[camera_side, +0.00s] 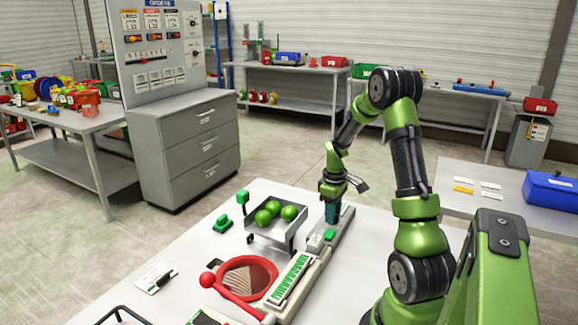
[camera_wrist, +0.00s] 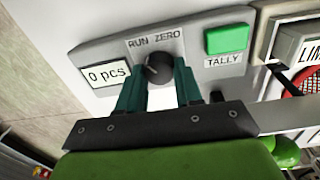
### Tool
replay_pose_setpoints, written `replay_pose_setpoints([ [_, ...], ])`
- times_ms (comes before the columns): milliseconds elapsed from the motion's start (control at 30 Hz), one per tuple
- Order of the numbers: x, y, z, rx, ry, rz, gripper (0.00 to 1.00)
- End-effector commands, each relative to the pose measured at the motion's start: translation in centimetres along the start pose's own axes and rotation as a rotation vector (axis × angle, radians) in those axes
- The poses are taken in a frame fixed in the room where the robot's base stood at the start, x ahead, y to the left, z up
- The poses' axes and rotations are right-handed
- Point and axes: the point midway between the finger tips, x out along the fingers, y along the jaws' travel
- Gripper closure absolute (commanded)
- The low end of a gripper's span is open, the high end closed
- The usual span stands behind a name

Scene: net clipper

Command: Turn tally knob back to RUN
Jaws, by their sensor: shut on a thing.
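The black tally knob (camera_wrist: 157,69) sits on a grey panel below the words RUN and ZERO in the wrist view. Which word its pointer faces is too small to tell. My gripper (camera_wrist: 159,74) has its two teal fingers on either side of the knob and is shut on it. To the left, a white display (camera_wrist: 105,74) reads "0 pcs". To the right is a green button (camera_wrist: 228,39) above a TALLY label. In the side view my gripper (camera_side: 331,214) points down at the grey tally unit (camera_side: 343,226), and its fingers hide the knob.
A metal tray (camera_side: 291,229) with several green balls stands just left of my gripper. A red net hoop (camera_side: 248,277) and a scale-marked strip (camera_side: 291,277) lie nearer the front.

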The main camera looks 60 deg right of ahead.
Motion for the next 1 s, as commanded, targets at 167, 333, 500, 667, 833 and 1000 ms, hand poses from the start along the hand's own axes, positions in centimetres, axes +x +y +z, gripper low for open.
replay_pose_setpoints([
  [167, -0.1, 0.0, 0.0, -0.004, 0.001, 0.002, 0.96],
  [333, -0.1, 0.0, 0.0, -0.004, 0.001, 0.002, 0.64],
  [500, -0.1, 0.0, 0.0, -0.003, 0.001, 0.002, 0.4],
  [667, -0.1, 0.0, 0.0, -0.003, 0.0, 0.001, 0.4],
  [833, -0.4, 0.0, 0.0, -0.002, 0.001, 0.002, 0.4],
  [1000, -2.7, 0.1, -0.1, -0.002, 0.004, 0.005, 0.4],
])
